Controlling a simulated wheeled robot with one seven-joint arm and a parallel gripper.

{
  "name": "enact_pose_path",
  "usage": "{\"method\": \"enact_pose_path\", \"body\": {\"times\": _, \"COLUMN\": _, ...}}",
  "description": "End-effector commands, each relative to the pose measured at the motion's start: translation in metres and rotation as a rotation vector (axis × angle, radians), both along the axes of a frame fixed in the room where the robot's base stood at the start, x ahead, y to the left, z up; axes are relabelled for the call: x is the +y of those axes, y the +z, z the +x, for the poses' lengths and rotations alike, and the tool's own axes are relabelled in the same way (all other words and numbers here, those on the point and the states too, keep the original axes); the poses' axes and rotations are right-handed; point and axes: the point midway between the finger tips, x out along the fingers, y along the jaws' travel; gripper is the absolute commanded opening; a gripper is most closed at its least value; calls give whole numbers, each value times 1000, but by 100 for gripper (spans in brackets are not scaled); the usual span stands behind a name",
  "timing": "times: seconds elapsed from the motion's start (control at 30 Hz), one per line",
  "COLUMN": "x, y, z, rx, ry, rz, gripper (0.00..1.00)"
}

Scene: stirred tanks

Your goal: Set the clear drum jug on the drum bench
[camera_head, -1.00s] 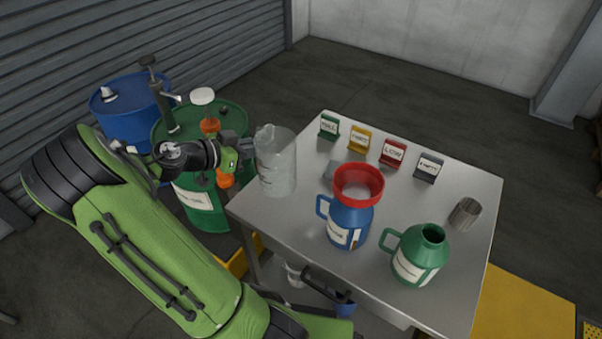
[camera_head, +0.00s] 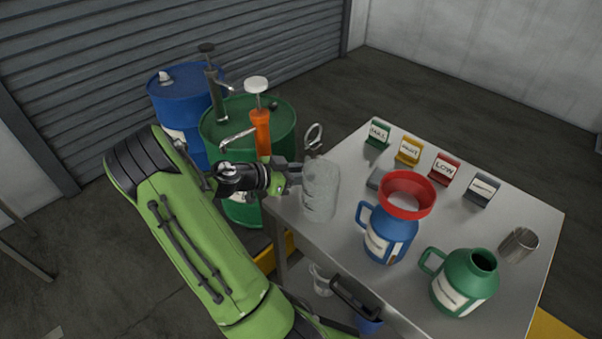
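The clear drum jug (camera_head: 320,192) is upright at the left side of the grey metal bench (camera_head: 341,237), over its top. I cannot tell for sure whether its base touches the surface. My gripper (camera_head: 297,174) is at the jug's left side and appears shut on it. The jug's handle and my fingertips are hard to make out against each other.
A blue jug (camera_head: 386,244) with a red funnel (camera_head: 407,213), a green jug (camera_head: 458,292) and a metal cup (camera_head: 518,246) stand to the right. Several label stands line the bench's back. Behind my arm are a green drum (camera_head: 282,120) with an orange pump (camera_head: 261,132) and a blue drum (camera_head: 180,107).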

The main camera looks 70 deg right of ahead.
Motion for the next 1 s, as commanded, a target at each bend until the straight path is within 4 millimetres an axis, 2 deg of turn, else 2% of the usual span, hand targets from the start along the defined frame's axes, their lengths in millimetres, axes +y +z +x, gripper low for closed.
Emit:
{"method": "enact_pose_path", "body": {"times": 0.4, "x": 2, "y": 6, "z": 2, "rx": 0, "ry": 2, "rz": 0, "gripper": 37}}
{"method": "enact_pose_path", "body": {"times": 0.8, "x": 72, "y": 43, "z": 62, "rx": 0, "ry": 4, "rz": -2, "gripper": 37}}
{"method": "enact_pose_path", "body": {"times": 1.0, "x": 85, "y": 48, "z": 72, "rx": 0, "ry": 0, "rz": 0, "gripper": 37}}
